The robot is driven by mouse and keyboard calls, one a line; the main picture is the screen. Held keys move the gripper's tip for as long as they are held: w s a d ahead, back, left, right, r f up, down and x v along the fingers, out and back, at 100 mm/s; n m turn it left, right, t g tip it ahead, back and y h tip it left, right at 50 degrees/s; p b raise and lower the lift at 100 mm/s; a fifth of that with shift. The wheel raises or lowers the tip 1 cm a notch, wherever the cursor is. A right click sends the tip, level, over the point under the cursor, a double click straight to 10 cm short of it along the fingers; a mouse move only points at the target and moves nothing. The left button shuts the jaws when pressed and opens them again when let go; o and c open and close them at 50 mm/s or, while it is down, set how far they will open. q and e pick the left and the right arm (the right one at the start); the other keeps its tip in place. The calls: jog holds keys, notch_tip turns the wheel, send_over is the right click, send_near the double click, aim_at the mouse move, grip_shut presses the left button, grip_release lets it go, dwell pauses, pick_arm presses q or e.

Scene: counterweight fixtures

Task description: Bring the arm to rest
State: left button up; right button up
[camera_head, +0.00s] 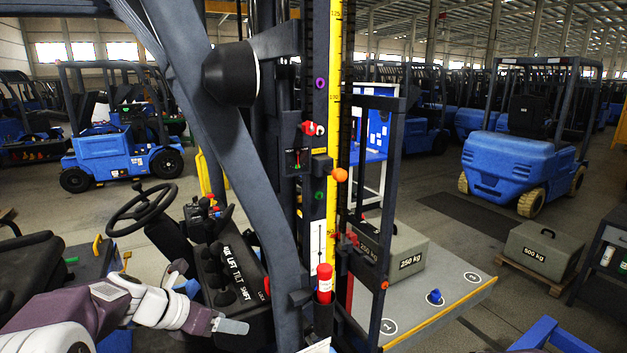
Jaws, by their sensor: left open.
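My left arm comes in from the lower left, in purple and white. My left gripper (228,325) is open at its end, with a grey fingertip near the lever console and nothing seen between the fingers. The dark console (235,270), lettered "LIFT TILT SHIFT", stands just above and behind it, with several black levers. A dark mast with a yellow scale strip (335,130) rises to the right of the gripper. An orange ball (340,175) and a red cylinder (324,280) are on the mast. My right gripper is not in view.
A thick dark frame post (225,150) crosses the view near the gripper. A steering wheel (140,209) is behind the arm. A 250 kg block (393,245) sits on a grey platform (450,290) with a blue peg (435,296). A 500 kg block (542,249) and blue forklifts stand beyond.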

pick_arm(q)
jog(key=s+d+f+m+g+y+b, duration=0.1)
jog(key=s+d+f+m+g+b, duration=0.25)
jog(key=s+f+m, duration=0.55)
jog(key=s+d+f+m+g+y+b, duration=0.2)
jog(key=s+d+f+m+b, duration=0.25)
jog(key=f, duration=0.75)
jog(key=s+a+f+m+y, duration=0.3)
jog(key=a+m, duration=0.3)
jog(key=m, duration=1.1)
jog(key=shift+s+f, duration=0.4)
jog(key=shift+s, duration=0.3)
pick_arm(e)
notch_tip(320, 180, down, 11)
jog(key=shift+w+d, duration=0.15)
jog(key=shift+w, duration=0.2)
